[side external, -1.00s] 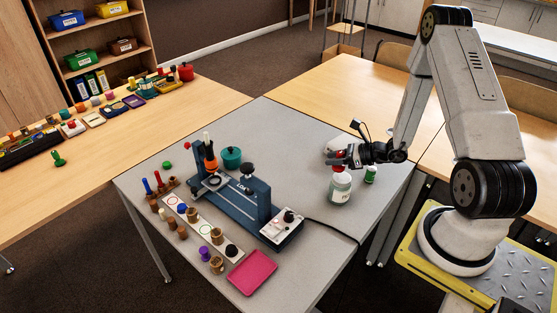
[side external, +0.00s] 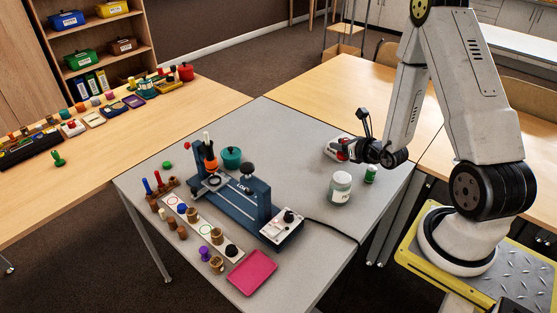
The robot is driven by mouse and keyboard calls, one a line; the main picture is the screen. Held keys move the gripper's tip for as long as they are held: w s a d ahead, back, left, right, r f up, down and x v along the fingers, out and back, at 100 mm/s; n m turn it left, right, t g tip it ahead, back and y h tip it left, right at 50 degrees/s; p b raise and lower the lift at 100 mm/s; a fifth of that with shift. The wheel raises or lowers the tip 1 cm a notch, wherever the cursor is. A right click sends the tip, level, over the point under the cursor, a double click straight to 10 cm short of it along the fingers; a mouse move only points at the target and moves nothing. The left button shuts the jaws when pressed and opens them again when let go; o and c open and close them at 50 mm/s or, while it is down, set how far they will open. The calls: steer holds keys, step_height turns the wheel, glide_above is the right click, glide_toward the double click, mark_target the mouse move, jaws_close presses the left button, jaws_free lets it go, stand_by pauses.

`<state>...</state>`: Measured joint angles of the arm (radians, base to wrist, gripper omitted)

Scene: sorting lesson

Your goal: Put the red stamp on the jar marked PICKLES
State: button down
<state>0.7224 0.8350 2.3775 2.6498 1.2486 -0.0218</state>
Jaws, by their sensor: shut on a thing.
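A pale greenish-white jar (side external: 340,188) stands upright near the right side of the grey table. Its label is too small to read, so I cannot tell whether it says PICKLES. My gripper (side external: 344,151) is low behind the jar, apart from it, beside a whitish object (side external: 331,146). A small patch of red shows at the jaws. My gripper is shut on it, and I take it for the red stamp, mostly hidden by the fingers. I cannot tell whether it touches the whitish object.
A small green bottle (side external: 370,174) stands close right of the jar. A blue press (side external: 232,195) with a white control box (side external: 283,227) and black cable is to the left. A pink pad (side external: 251,272) lies at the front. A teal pot (side external: 231,157) stands behind the press.

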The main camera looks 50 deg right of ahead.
steer(key=shift+s+d+r+m+h, duration=0.2)
steer(key=shift+s+m+h, duration=0.25)
steer(key=shift+h, duration=0.25)
steer(key=shift+g, duration=0.3)
glide_above(339, 174)
steer(key=shift+f, duration=2.25)
steer(key=shift+a, duration=0.1)
steer(key=shift+f, duration=1.75)
steer(key=shift+f, duration=0.1)
steer(key=shift+c, duration=2)
jaws_free()
